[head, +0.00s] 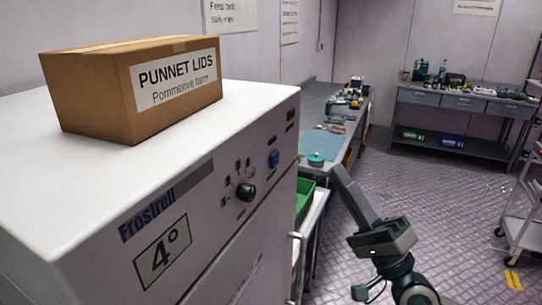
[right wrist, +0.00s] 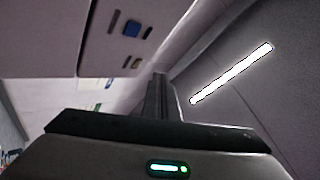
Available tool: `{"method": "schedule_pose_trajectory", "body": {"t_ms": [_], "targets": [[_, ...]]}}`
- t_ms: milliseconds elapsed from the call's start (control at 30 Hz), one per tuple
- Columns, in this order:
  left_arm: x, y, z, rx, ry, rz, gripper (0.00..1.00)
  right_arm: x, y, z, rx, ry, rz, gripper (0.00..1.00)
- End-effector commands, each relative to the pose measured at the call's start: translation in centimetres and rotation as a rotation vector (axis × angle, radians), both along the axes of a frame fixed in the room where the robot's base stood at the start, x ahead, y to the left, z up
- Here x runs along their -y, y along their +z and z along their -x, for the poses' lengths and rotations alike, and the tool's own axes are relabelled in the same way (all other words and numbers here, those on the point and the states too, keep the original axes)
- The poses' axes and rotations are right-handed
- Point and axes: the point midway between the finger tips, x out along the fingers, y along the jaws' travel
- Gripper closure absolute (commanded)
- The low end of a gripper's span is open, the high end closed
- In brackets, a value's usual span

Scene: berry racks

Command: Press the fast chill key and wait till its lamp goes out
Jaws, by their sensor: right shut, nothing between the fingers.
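The white chiller (head: 80,215), marked Frostrell and 4°, fills the left of the head view. Its front panel has a black dial (head: 246,191) with small marks around it, and a blue key (head: 273,159) to the right. A small dark mark sits just above the blue key, and I cannot tell whether it is a lit lamp. No key lettering is readable. The blue key also shows in the right wrist view (right wrist: 131,29). My right gripper (head: 340,172) is shut and empty, right of the panel and apart from it. My left gripper is out of view.
A cardboard box of punnet lids (head: 145,85) stands on the chiller. A green crate (head: 304,198) is just beyond the chiller, beside a long workbench (head: 318,105). A second bench (head: 462,103) stands at the back, and a trolley (head: 522,215) at right. The floor between is clear.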

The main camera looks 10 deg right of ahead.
Motion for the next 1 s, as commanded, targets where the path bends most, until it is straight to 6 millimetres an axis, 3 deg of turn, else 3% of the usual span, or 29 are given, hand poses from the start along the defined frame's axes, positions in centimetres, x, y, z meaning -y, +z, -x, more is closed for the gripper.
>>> {"method": "schedule_pose_trajectory", "body": {"t_ms": [467, 1000], "targets": [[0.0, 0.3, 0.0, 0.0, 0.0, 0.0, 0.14, -0.7, 0.1, -0.5, 0.0, 0.0, -0.002, 1.0], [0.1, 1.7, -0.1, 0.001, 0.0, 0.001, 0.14, -5.5, 0.2, -3.7, 0.001, -0.001, -0.001, 1.0]]}}
